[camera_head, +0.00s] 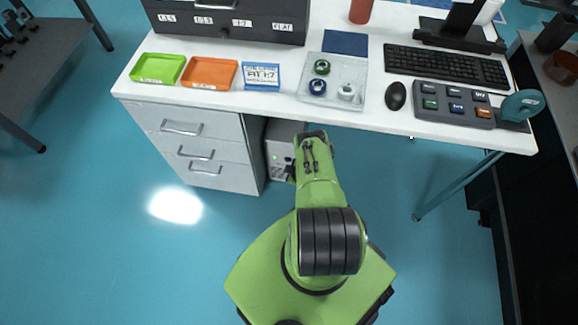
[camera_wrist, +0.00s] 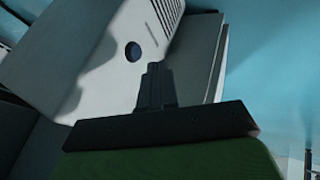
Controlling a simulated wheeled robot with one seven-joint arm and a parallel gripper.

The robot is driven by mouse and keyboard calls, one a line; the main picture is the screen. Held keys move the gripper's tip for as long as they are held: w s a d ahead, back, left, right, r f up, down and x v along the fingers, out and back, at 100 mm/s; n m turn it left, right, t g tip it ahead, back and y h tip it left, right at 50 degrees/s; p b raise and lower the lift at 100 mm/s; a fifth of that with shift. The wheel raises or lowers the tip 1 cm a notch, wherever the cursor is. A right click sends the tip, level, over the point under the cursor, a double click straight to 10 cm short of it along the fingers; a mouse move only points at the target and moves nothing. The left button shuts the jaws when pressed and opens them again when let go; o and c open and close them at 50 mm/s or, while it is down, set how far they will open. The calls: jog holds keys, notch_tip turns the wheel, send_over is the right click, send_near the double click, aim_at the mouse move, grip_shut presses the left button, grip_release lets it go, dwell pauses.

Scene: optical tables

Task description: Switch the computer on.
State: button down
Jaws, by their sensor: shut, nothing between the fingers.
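The computer (camera_head: 279,152) is a pale grey tower on the floor under the desk, beside the drawer cabinet. My arm hides part of it in the head view. In the wrist view the computer (camera_wrist: 95,65) fills the upper left, tilted in the picture, with a round dark blue button (camera_wrist: 133,51) and vent slots on its front. My gripper (camera_wrist: 155,70) is shut and empty. Its tips show just below and right of the button. I cannot tell whether they touch the front.
The drawer cabinet (camera_head: 196,148) stands left of the computer. The desk (camera_head: 440,135) overhangs it, carrying trays, a keyboard (camera_head: 447,66), a mouse (camera_head: 396,96) and a button panel (camera_head: 455,103). A desk leg (camera_head: 455,188) stands at the right. The blue floor (camera_head: 110,240) is clear at the left.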

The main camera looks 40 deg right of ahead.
jog(key=p+v, duration=0.2)
jog(key=v, duration=0.3)
jog(key=shift+s+a+r, duration=0.1)
jog(key=shift+s+r, duration=0.05)
jog(key=shift+s, duration=0.1)
